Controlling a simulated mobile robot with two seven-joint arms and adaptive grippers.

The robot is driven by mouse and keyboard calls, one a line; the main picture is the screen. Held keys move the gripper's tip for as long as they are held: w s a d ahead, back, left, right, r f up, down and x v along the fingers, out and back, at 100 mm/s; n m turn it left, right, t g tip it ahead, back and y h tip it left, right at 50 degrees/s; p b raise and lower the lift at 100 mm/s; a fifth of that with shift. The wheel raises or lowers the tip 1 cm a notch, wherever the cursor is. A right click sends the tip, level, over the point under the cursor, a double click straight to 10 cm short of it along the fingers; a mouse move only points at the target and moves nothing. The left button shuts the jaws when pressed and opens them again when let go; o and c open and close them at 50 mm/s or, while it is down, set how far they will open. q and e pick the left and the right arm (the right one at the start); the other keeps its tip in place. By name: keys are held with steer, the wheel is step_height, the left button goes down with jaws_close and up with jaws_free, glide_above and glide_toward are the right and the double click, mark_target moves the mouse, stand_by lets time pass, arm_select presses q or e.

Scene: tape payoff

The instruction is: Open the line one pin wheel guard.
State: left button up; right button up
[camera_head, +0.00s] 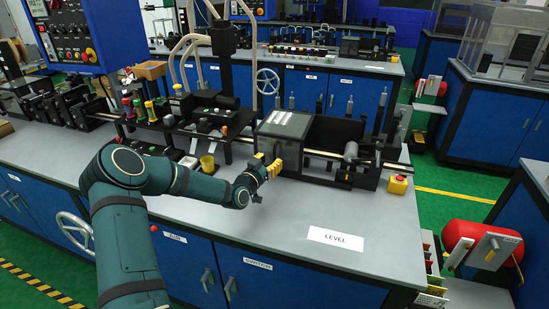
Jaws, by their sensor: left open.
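A dark box with a grey, clear-looking lid (286,123) stands on the near bench, on the machine line; it looks like the pin wheel guard, and its lid looks closed. I see no readable label on it. My left gripper (268,167) has yellow fingers and is at the front of this box, near its lower left corner. It is open, and nothing shows between the fingers. I cannot tell whether it touches the box. The lower front of the box is partly hidden behind the gripper. My right gripper is not in view.
An open black frame (333,132) adjoins the box on the right. A red button on a yellow base (398,185) sits at the bench's right end.

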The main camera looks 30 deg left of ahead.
mark_target(274, 157)
arm_select(q)
steer(key=shift+w+a, duration=0.1)
steer(key=shift+w, duration=1.75)
steer(key=shift+c, duration=0.4)
jaws_close()
